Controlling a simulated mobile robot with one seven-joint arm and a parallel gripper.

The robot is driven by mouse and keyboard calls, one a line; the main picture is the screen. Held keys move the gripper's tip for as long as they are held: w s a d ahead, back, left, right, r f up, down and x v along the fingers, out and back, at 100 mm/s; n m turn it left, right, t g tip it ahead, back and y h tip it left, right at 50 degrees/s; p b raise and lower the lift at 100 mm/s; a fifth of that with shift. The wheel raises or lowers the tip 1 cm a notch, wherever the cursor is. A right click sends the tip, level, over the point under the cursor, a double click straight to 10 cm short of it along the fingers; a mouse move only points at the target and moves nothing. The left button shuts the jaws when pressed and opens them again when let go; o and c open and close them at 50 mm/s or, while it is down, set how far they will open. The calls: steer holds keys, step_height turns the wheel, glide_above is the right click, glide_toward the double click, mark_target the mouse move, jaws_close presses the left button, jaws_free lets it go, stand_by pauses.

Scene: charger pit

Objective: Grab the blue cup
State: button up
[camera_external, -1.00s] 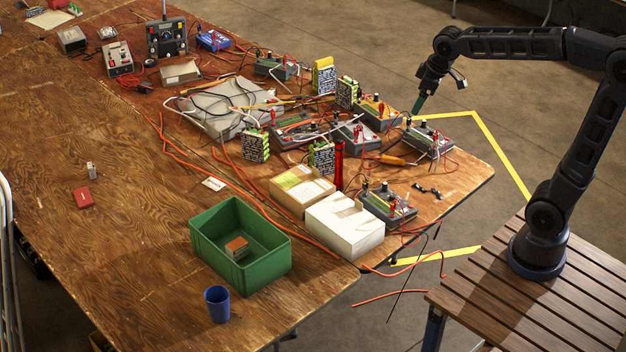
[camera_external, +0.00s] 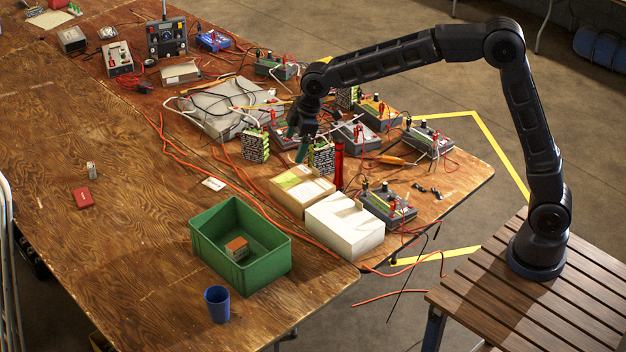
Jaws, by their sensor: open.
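The blue cup (camera_external: 217,306) stands upright on the wooden table near its front edge, just in front of the green bin. My gripper (camera_external: 302,150) is open and points down above the electronics clutter in the middle of the table. It is well behind and to the right of the cup, and apart from it. No object shows between its fingers, though they are small and dark against the clutter.
A green bin (camera_external: 205,253) with a small brown block (camera_external: 237,246) stands between my gripper and the cup. White (camera_external: 345,228) and tan (camera_external: 290,196) boxes sit right of the bin. Orange cables (camera_external: 255,196) cross the table. The table's left part is mostly clear.

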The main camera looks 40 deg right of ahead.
steer(key=w+a+f+n+g, duration=0.1)
steer(key=a+f+n, duration=0.1)
steer(key=a+f, duration=0.6)
steer(key=a+f+n, duration=0.1)
steer(key=a+f, duration=0.4)
steer(key=a, duration=0.6)
steer(key=n+g, duration=0.1)
steer(key=n, duration=0.2)
glide_above(214, 320)
steer(key=w+d, duration=0.1)
steer(key=d, duration=0.2)
steer(key=shift+y, duration=0.4)
step_height(214, 320, down, 20)
steer(key=shift+r, duration=0.15)
steer(key=shift+d+x, duration=0.2)
steer(key=shift+x, duration=1.1)
steer(key=shift+d+x, duration=0.15)
steer(key=shift+x, duration=1.2)
steer(key=shift+s, duration=0.15)
steer(key=c, duration=1.1)
